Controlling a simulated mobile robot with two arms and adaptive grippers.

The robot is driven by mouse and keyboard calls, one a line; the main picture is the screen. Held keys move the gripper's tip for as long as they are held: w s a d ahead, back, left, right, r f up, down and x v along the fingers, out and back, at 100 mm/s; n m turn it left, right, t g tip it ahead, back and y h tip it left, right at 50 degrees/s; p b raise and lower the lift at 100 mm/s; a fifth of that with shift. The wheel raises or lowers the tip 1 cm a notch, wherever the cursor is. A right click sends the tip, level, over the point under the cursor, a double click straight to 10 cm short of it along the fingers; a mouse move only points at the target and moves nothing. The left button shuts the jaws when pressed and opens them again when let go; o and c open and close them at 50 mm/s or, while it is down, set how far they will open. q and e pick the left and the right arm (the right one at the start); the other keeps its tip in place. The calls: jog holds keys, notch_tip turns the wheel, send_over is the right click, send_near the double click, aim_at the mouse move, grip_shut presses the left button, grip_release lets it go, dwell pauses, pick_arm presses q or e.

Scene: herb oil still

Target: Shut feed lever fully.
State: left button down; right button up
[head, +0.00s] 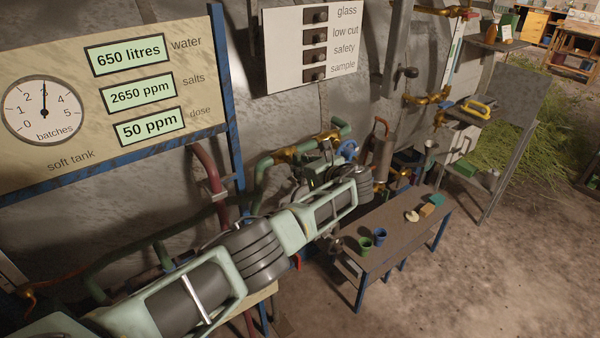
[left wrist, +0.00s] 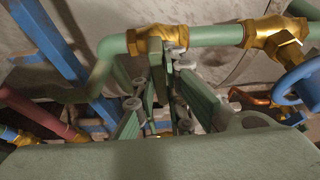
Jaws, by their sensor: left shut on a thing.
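A green lever, apparently the feed lever (left wrist: 157,68), hangs down from a brass valve (left wrist: 160,35) on a green pipe (left wrist: 215,36) in the left wrist view. My left gripper (left wrist: 160,112) is shut on this lever, with a finger on each side of it. In the head view my left gripper (head: 321,172) is at the green pipe with brass fittings (head: 300,151), at the end of my outstretched arm. The lever is too small and covered there to make out, and its exact angle is hard to tell. My right gripper is not in view.
A blue handwheel (left wrist: 302,82) sits close right of the lever. A red pipe (head: 207,170) and a blue post (head: 226,100) stand left of my gripper.

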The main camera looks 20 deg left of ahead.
pick_arm(q)
jog(key=shift+f+g, duration=0.1)
jog(key=shift+g, duration=0.2)
jog(key=shift+m+b, duration=0.3)
jog(key=c, duration=1.8)
grip_release()
jog(key=shift+d, duration=0.1)
jog(key=v, duration=1.2)
